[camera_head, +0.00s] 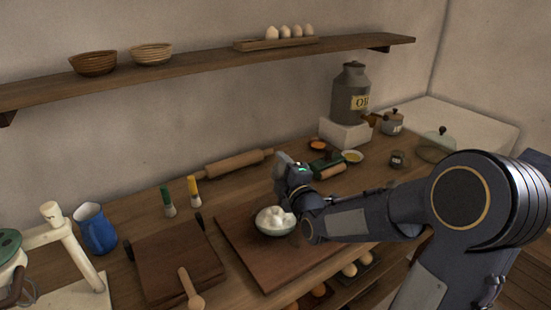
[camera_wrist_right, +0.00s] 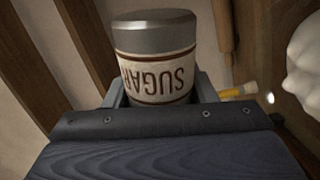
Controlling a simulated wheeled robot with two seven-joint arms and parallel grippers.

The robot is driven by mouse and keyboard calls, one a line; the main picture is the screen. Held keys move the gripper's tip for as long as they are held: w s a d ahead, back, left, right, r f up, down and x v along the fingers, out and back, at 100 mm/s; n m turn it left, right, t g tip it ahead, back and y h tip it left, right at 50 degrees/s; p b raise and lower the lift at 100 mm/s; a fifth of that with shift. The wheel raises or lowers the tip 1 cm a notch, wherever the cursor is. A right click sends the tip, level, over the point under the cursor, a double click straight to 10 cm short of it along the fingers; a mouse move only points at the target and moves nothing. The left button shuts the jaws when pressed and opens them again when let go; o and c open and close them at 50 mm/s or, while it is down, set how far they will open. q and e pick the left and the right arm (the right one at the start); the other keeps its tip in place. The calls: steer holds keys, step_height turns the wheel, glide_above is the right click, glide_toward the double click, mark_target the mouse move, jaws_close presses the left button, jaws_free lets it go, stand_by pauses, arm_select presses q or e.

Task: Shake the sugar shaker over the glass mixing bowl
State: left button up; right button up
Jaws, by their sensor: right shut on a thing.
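My right gripper (camera_head: 284,172) is shut on the sugar shaker (camera_wrist_right: 157,62), a cylinder with a grey metal end and a cream label. The label's SUGAR lettering is upside down in the right wrist view. In the head view the shaker is mostly hidden by my gripper, and its tilt is unclear. The glass mixing bowl (camera_head: 276,231) sits on a wooden board, heaped with a white fluffy mass (camera_head: 275,217). My right gripper is above and just behind the bowl in the head view. The white mass also shows at the right wrist view's right edge (camera_wrist_right: 304,62). My left gripper is out of view.
The wooden board (camera_head: 250,262) lies under the bowl. A metal urn (camera_head: 351,93) is at the back right. A shelf (camera_head: 205,66) runs above.

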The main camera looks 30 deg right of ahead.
steer(key=n, duration=0.1)
steer(key=f+n, duration=0.1)
steer(key=shift+d+f+n, duration=0.1)
steer(key=shift+d+n, duration=0.15)
steer(key=shift+n, duration=0.05)
steer(key=n, duration=0.1)
steer(key=n+b, duration=0.1)
steer(key=f+n+b, duration=0.1)
steer(key=shift+d+n, duration=0.3)
steer(key=shift+s+d+f+n+b, duration=0.1)
steer(key=shift+d+n+b, duration=0.1)
steer(key=shift+n+b, duration=0.8)
steer(key=shift+d+n, duration=0.15)
steer(key=shift+n, duration=0.85)
